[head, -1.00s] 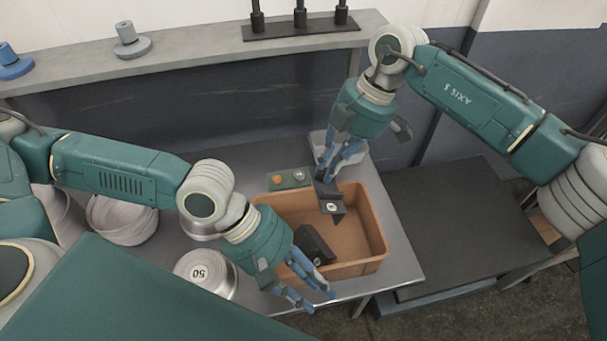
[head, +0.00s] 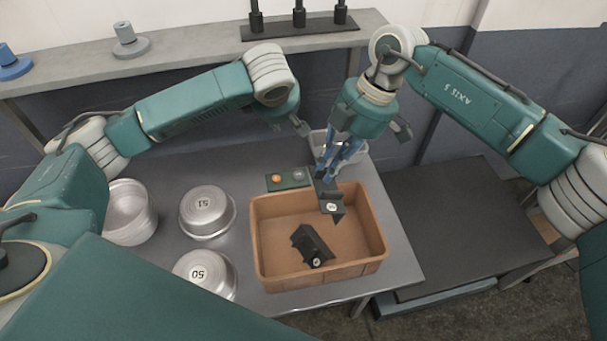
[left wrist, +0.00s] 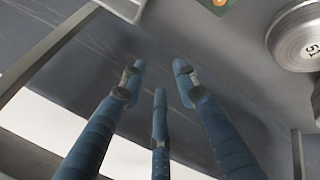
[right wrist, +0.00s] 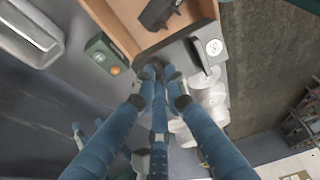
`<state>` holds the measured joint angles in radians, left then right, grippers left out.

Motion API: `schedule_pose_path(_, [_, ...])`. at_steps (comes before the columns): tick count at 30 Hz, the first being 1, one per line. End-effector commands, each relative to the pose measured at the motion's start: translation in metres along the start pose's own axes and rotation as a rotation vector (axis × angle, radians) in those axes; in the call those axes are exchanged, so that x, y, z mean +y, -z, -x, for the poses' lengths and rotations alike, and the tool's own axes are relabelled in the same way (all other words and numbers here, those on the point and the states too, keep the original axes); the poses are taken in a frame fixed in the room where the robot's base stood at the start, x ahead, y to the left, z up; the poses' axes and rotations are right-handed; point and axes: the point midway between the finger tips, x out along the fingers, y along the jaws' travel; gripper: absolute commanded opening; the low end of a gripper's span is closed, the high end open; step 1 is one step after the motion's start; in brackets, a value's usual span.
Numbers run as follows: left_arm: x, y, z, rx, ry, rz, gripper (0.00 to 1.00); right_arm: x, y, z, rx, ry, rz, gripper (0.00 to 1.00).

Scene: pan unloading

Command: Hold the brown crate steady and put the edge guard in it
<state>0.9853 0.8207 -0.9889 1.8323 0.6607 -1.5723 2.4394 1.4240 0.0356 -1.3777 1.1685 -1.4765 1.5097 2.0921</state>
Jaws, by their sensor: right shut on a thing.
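The brown crate (head: 262,262) stands on the metal table, and its corner shows in the right wrist view (right wrist: 104,17). One dark edge guard (head: 308,240) lies inside it. My right gripper (head: 330,172) is shut on another dark edge guard (head: 331,203) with a round white label, held over the crate's far side; it also shows in the right wrist view (right wrist: 204,62). My left gripper is behind the crate, away from it and touching nothing visible. Its fingers are hidden in the head view; in the left wrist view they (left wrist: 158,72) are spread and empty.
A small green button box (head: 288,181) sits behind the crate, near a grey bin (head: 318,140). Metal pans marked 51 (head: 207,212) and 50 (head: 205,273) stand left of the crate, with stacked pans (head: 130,212) further left. A dark low platform (head: 465,225) is at the right.

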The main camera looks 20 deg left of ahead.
Motion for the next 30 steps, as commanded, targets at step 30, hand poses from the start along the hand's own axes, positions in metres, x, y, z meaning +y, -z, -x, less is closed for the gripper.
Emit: schedule_pose_path(30, [-0.155,-0.121,-0.088,-0.178,0.57,0.533,0.3,0.0,0.001,0.001,0.001,-0.001,0.001,0.0])
